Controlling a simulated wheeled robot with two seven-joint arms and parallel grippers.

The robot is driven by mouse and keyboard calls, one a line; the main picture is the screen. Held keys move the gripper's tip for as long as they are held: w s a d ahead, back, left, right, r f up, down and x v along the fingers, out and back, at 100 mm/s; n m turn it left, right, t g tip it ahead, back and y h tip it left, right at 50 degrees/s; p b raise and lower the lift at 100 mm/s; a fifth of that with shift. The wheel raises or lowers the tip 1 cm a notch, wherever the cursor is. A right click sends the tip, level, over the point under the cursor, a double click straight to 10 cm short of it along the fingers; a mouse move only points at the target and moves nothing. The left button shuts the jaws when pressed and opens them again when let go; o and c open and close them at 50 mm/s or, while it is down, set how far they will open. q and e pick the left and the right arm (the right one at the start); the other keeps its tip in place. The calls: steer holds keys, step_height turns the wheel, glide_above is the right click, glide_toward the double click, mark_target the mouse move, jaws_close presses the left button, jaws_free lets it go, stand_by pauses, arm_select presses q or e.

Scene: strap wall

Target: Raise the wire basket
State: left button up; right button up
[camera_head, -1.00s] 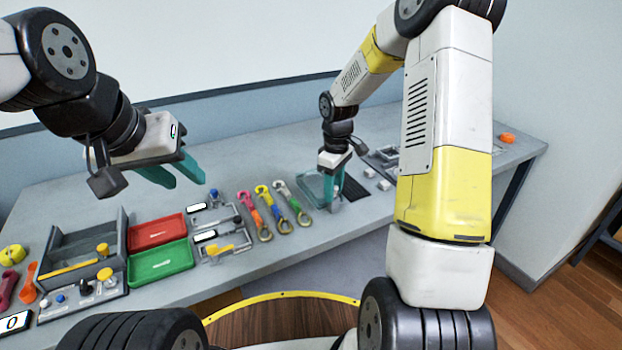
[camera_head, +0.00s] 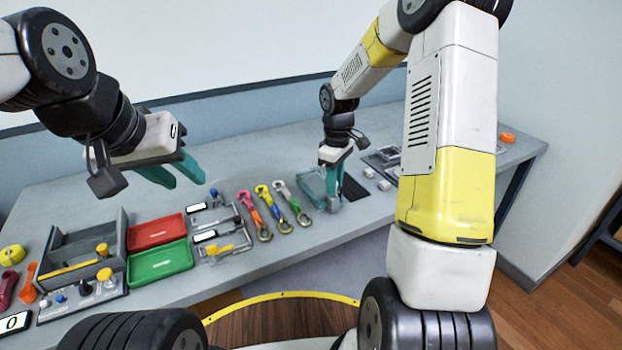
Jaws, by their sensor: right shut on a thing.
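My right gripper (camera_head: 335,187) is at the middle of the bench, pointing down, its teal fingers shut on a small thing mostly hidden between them. A bluish-green, see-through, tray-like thing (camera_head: 311,184) sits directly left of and behind the fingers; it may be the wire basket, but its mesh is too small to make out. I cannot tell whether it is lifted off the bench. My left gripper (camera_head: 177,177) is open and empty, above the bench's left half.
Several coloured hooked straps (camera_head: 268,208) lie left of the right gripper. A red tray (camera_head: 157,231) and a green tray (camera_head: 161,263) are further left, beside a grey open box (camera_head: 85,245). A dark ribbed pad (camera_head: 354,188) and small white blocks lie to the right.

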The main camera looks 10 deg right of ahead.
steer(key=shift+a+r, duration=0.25)
steer(key=shift+r, duration=0.95)
steer(key=o, duration=0.6)
steer(key=shift+a, duration=0.1)
steer(key=shift+d+r, duration=0.2)
steer(key=shift+r, duration=2.8)
